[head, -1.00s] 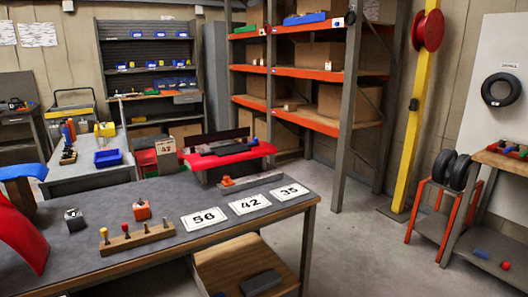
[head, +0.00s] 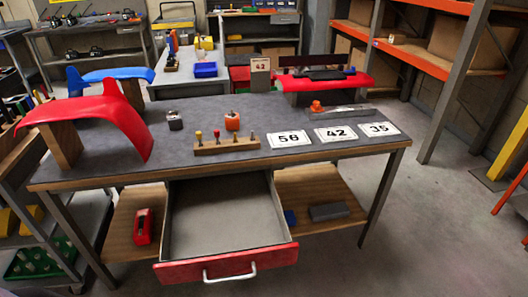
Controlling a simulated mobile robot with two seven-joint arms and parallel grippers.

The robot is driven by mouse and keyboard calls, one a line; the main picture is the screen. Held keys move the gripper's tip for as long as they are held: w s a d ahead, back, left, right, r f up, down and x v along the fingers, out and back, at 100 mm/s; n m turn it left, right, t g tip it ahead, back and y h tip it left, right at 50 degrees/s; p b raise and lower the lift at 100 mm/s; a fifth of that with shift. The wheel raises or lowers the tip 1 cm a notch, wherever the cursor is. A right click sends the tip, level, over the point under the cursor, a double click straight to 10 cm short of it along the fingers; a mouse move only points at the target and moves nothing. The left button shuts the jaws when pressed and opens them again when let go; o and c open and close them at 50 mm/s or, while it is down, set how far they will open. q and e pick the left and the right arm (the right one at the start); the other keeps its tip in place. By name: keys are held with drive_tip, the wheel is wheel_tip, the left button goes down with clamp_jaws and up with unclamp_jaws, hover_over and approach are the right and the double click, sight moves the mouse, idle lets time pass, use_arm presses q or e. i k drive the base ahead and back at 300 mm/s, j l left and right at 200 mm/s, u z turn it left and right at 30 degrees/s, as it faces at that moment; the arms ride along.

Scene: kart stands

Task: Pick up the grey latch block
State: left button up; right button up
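A small dark grey block (head: 175,120) with a lighter top sits on the grey table top (head: 370,152), left of centre. A similar small orange block (head: 232,121) stands to its right. A larger plain grey block (head: 328,212) lies on the wooden lower shelf at the right. I cannot read fine detail on any of them. Neither of my grippers shows in the head view.
A wooden peg rack (head: 228,146) and number cards (head: 289,139) lie near the table's front. A red fender (head: 95,110) on a wooden support stands at left. An open drawer (head: 225,222) with a red front juts out below the table. Grey floor shows at right.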

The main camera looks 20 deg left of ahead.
sight(176, 123)
drive_tip(key=u, duration=0.35)
drive_tip(key=k+u, duration=0.15)
drive_tip(key=u, duration=0.2)
drive_tip(key=k+u, duration=0.1)
drive_tip(key=u, duration=0.2)
